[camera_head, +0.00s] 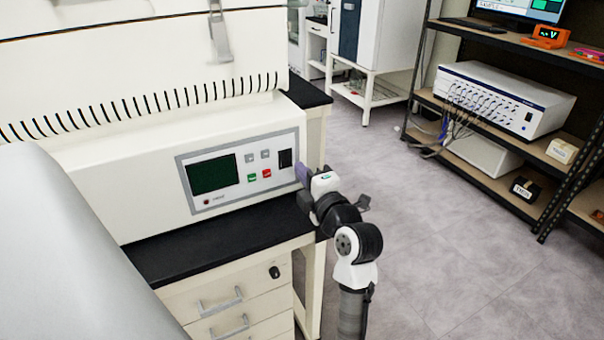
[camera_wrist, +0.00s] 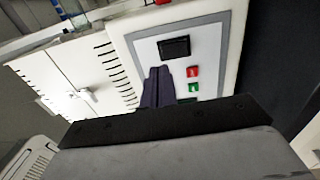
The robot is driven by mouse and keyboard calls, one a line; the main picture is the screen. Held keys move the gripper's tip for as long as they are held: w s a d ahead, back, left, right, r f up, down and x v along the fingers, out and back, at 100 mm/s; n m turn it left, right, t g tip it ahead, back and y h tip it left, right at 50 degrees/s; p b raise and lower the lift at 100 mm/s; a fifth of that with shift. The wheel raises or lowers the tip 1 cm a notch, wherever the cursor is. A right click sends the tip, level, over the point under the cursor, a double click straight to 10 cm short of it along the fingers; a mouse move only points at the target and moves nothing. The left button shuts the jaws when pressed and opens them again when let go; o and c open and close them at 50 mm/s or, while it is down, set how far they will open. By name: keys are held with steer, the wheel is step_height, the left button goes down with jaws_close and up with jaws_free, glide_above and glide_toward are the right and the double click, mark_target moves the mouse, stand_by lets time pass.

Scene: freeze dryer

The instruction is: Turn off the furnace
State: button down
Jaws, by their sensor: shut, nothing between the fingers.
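The furnace (camera_head: 150,205) is a large white bench unit with a row of dark vent slots. Its grey control panel (camera_head: 243,170) carries a dark green screen (camera_head: 213,175), green and red buttons, grey buttons and a black rocker switch (camera_head: 285,158) at the right. The switch also shows in the wrist view (camera_wrist: 174,47), above the red button (camera_wrist: 193,71) and green button (camera_wrist: 193,87). My gripper (camera_head: 303,174) is at the panel's right edge, just below and right of the switch. Its dark fingers (camera_wrist: 158,86) are together and empty. Whether they touch the panel is unclear.
The furnace stands on a black-topped bench (camera_head: 215,243) with white drawers (camera_head: 228,300). A dark shelf rack (camera_head: 500,110) with a white instrument box (camera_head: 500,97) stands at the right. The grey floor (camera_head: 440,230) between is clear.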

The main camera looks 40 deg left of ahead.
steer(key=b+v, duration=0.1)
steer(key=v, duration=0.7)
steer(key=shift+r+b, duration=0.4)
steer(key=shift+r, duration=0.2)
